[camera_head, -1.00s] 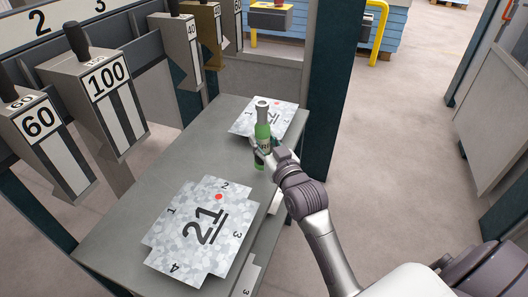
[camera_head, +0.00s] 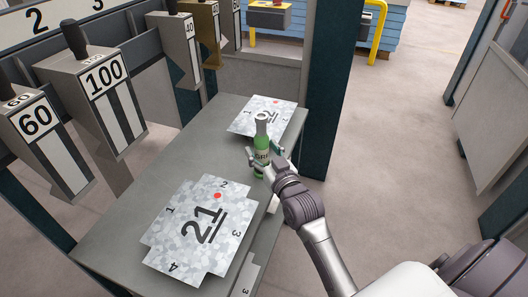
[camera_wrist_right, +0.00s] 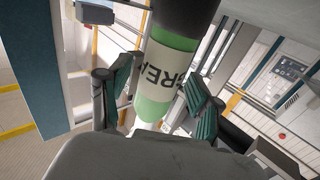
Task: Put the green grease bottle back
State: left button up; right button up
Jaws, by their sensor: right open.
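The green grease bottle (camera_head: 262,142) has a pale label and a grey top. It stands about upright at the right edge of the grey table (camera_head: 150,170), in front of the far sheet. My left gripper is not in view.
A patterned sheet marked 21 (camera_head: 205,226) lies on the near part of the table, another sheet (camera_head: 250,112) at the far end. Tool blocks marked 60 and 100 (camera_head: 104,76) hang at left. A dark post (camera_head: 340,100) stands beyond the table's right corner.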

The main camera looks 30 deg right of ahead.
jog(key=s, duration=1.2)
jog(key=shift+a+b, duration=0.3)
jog(key=shift+b, duration=0.05)
